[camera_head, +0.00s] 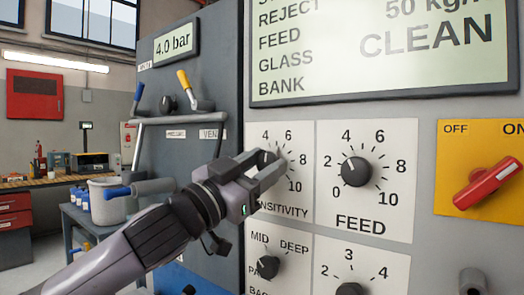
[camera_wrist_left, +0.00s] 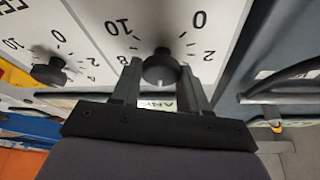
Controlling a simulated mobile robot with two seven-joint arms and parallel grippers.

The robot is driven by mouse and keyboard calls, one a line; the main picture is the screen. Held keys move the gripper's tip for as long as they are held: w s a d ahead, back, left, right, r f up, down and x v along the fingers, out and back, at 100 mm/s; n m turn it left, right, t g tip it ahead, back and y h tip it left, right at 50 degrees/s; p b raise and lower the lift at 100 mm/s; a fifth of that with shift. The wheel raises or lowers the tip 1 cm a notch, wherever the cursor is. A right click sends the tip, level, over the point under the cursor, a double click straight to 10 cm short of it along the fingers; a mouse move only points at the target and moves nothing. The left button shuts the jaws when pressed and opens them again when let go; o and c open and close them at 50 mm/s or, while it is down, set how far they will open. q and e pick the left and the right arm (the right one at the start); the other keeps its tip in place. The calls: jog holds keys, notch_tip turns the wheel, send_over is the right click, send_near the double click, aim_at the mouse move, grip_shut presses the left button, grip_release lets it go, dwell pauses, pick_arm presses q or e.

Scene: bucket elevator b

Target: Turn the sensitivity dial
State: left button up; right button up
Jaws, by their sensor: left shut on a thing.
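The sensitivity dial (camera_head: 265,158) is a black round knob on a white label plate marked with a scale up to 10, on the grey panel. In the head view my left gripper (camera_head: 268,171) covers part of the knob, the scale and the word SENSITIVITY. In the left wrist view the dial (camera_wrist_left: 160,66) sits between the two fingers of my left gripper (camera_wrist_left: 161,77), which is shut on it. That view is turned over; a light mark on the knob points down between the 2 and 8 sides. My right gripper is not in view.
The FEED dial (camera_head: 356,171) is close to the right. A MID/DEEP selector (camera_head: 267,266) sits below. A red OFF/ON switch (camera_head: 488,184) on a yellow plate is farther right. The display (camera_head: 380,50) is above.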

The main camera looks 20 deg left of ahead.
pick_arm(q)
jog(key=m+g+h+p, duration=0.1)
jog(key=m+p, duration=0.1)
jog(key=m, duration=0.1)
jog(key=shift+r+p, duration=0.2)
jog(key=shift+p, duration=0.15)
jog(key=shift+m+h+p, duration=0.3)
jog(key=shift+m+p, duration=0.2)
jog(key=shift+p, duration=0.1)
jog(key=shift+f+g, duration=0.1)
jog(key=shift+g, duration=0.2)
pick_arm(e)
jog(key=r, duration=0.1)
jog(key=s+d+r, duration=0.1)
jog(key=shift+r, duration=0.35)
pick_arm(q)
jog(key=shift+f+m+p, duration=0.1)
jog(key=shift+m+p, duration=0.2)
jog(key=shift+m, duration=0.2)
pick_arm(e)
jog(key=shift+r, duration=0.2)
pick_arm(q)
jog(key=o, duration=1)
